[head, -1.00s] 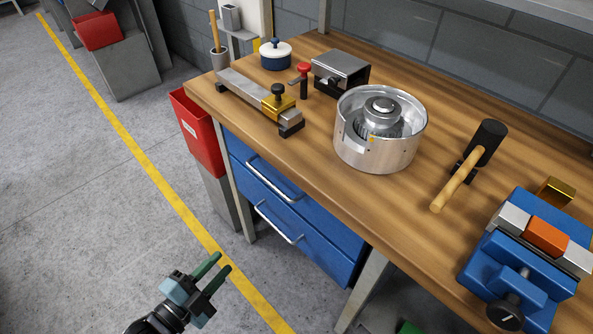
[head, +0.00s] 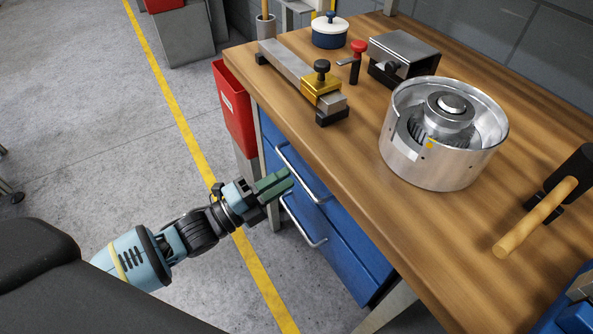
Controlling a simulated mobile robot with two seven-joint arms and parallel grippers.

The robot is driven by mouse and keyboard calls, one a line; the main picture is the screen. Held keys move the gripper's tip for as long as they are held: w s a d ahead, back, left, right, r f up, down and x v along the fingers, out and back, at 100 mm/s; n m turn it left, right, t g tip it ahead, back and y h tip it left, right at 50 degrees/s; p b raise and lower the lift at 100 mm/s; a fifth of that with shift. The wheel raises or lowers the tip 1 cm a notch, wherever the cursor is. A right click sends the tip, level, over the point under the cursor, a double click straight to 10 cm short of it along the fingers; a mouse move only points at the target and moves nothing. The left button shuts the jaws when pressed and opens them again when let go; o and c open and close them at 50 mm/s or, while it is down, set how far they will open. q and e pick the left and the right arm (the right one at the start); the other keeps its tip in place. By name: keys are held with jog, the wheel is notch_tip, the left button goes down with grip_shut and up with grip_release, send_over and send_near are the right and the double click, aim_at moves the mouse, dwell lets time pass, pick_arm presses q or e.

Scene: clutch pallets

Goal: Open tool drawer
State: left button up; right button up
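Two blue drawers hang under the wooden workbench, and both look closed. The upper drawer has a silver bar handle (head: 309,188), and the lower drawer (head: 345,267) has a similar handle (head: 301,226). My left gripper (head: 282,182) comes in from the left, its green fingers pointing at the drawer fronts. Its fingertips are just left of the upper handle in the picture; I cannot tell whether they touch it. The fingers overlap from this angle, so their gap is hidden.
The workbench (head: 345,185) overhangs the drawers. A red bin (head: 234,110) hangs left of the drawers.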

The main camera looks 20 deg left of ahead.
aim_at(296, 171)
pick_arm(q)
jog(key=shift+x, duration=2.05)
grip_shut()
